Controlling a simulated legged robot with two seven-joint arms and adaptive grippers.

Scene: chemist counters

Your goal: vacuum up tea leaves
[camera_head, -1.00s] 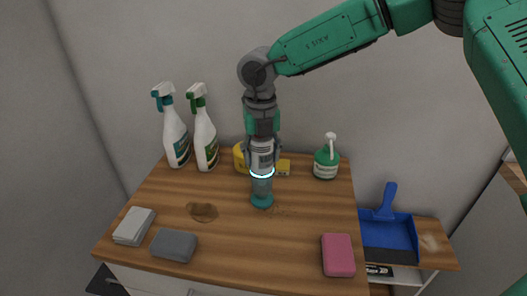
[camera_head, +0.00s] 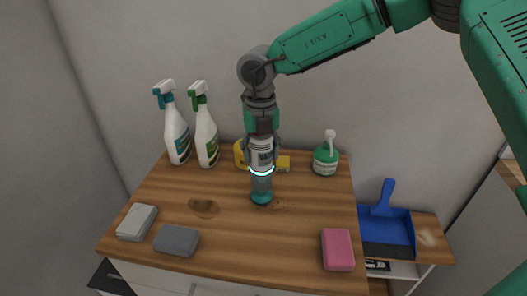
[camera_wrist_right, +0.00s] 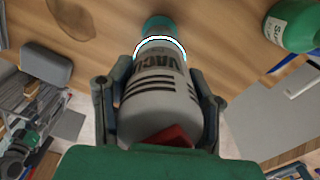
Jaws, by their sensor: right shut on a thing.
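My right gripper (camera_head: 262,142) is shut on a handheld vacuum (camera_head: 261,158), a white and grey cylinder with a lit ring and a teal nozzle. The vacuum is upright with its nozzle down at the wooden counter top (camera_head: 230,240). In the right wrist view the fingers hold both sides of the vacuum (camera_wrist_right: 165,95), with lettering on its body. A brown stain (camera_head: 203,208) lies to the left. My left gripper is not in view.
Two spray bottles (camera_head: 177,135) (camera_head: 205,135) stand at the back left. A green pump bottle (camera_head: 326,158) and a yellow item (camera_head: 284,164) are at the back. Grey sponge (camera_head: 176,240), pale cloths (camera_head: 137,222) and pink sponge (camera_head: 338,250) lie in front. A blue dustpan (camera_head: 388,228) sits right.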

